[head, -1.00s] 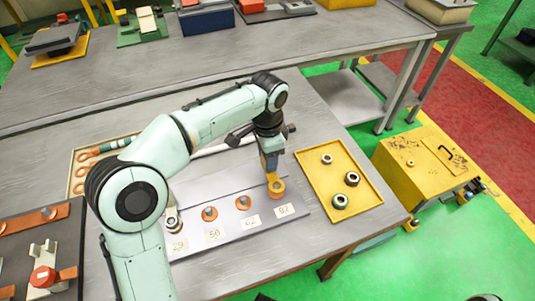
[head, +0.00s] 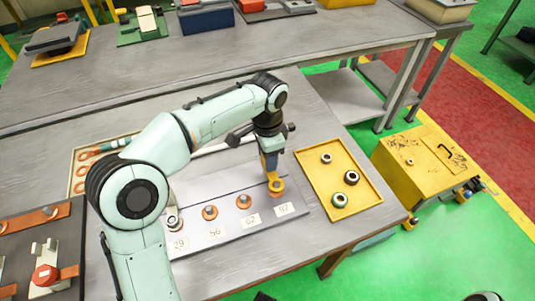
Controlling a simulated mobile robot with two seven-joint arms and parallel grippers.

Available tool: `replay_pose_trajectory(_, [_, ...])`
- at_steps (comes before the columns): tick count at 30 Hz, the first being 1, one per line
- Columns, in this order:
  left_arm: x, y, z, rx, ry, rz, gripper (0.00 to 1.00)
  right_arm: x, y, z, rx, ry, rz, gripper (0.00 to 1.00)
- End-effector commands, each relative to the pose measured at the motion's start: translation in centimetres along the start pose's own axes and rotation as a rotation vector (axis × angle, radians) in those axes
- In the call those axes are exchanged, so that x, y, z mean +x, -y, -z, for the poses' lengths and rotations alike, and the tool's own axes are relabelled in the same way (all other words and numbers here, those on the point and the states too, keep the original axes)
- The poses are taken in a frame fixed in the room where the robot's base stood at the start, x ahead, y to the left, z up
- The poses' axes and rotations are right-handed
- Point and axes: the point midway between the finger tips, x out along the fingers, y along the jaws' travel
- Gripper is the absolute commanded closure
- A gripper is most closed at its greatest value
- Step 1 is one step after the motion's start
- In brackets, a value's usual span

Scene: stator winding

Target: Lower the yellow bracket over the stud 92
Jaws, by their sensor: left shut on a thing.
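My left gripper (head: 270,147) points down over the right end of the grey plate (head: 195,187) and is shut on the yellow bracket (head: 275,183). The bracket hangs below the fingers, with its ring end low over the place behind the label 92 (head: 284,209). An orange part shows just under the ring. The stud there is hidden by the bracket, and I cannot tell whether the ring is around it or still above it.
Studs with orange pieces (head: 210,212) stand left of the bracket, behind labels 56 and 62. A yellow tray (head: 368,198) with several nuts lies to the right. A case of orange parts (head: 80,168) is at left. A yellow box (head: 405,165) stands beyond the table edge.

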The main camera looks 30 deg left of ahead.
Motion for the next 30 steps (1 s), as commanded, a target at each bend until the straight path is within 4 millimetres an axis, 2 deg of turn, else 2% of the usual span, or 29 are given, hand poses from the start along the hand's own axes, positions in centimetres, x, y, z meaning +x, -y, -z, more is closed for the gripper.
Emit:
replay_pose_trajectory(16, [1.1, 0.0, 0.0, 0.000, 0.000, 0.000, 0.86, 0.4, -0.1, 0.0, 0.000, 0.001, 0.000, 0.57])
replay_pose_trajectory(30, [1.1, 0.0, 0.0, 0.000, 0.000, 0.000, 0.86, 0.3, -0.1, 0.0, 0.000, 0.001, 0.000, 0.57])
